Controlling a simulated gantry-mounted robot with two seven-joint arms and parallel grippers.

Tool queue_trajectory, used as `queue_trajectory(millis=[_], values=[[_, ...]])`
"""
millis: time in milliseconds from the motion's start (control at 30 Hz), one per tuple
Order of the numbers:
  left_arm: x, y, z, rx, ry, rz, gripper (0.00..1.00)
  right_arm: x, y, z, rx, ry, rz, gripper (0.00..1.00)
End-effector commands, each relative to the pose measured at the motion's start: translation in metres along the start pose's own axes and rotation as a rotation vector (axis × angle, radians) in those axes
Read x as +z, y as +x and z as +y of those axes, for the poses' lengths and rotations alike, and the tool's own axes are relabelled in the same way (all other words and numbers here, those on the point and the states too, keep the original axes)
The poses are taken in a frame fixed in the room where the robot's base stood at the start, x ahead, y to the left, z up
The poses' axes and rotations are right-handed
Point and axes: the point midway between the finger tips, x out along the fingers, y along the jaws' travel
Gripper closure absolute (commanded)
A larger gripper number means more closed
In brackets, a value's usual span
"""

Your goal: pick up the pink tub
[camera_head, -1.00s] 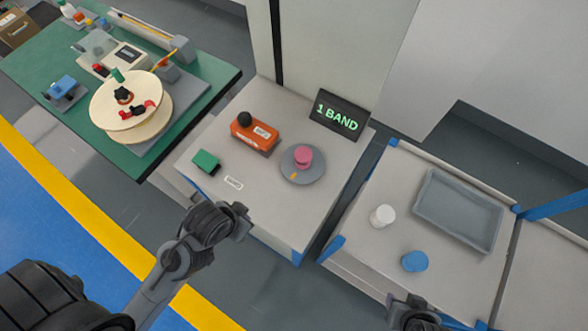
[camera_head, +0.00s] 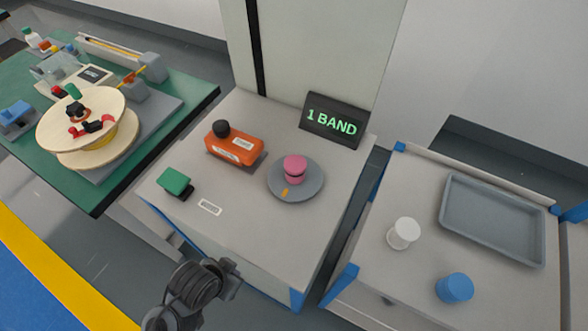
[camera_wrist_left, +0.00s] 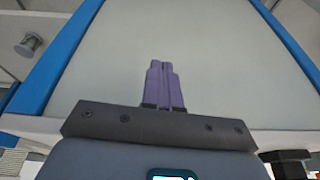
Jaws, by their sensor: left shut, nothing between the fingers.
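The pink tub (camera_head: 294,168) sits upright on a round grey plate (camera_head: 312,190) with an orange mark on its front edge, on the middle table. My left gripper (camera_head: 232,274) is in front of that table's front edge, low and left of the tub, and well apart from it. In the left wrist view its two purple fingers (camera_wrist_left: 164,84) are together with nothing between them. The tub does not show in the left wrist view. My right gripper is not in the head view now.
A sign reading "1 BAND" (camera_head: 334,121) stands behind the plate. An orange device (camera_head: 234,151) with a black knob and a green block (camera_head: 174,182) are left of the tub. The right table holds a white tub (camera_head: 403,233), a blue tub (camera_head: 454,288) and a grey tray (camera_head: 491,225).

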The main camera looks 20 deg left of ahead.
Motion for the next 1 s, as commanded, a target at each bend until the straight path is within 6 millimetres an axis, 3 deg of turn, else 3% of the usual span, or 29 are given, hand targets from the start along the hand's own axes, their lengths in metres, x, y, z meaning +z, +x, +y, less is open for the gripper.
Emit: queue_trajectory(millis=[467,1000], values=[[0.0,0.0003,0.0,0.0,0.0,0.0,1.0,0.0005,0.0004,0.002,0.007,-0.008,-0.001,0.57],[0.0003,0.0008,0.0,0.0,0.0,-0.002,0.2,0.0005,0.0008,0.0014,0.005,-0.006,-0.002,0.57]])
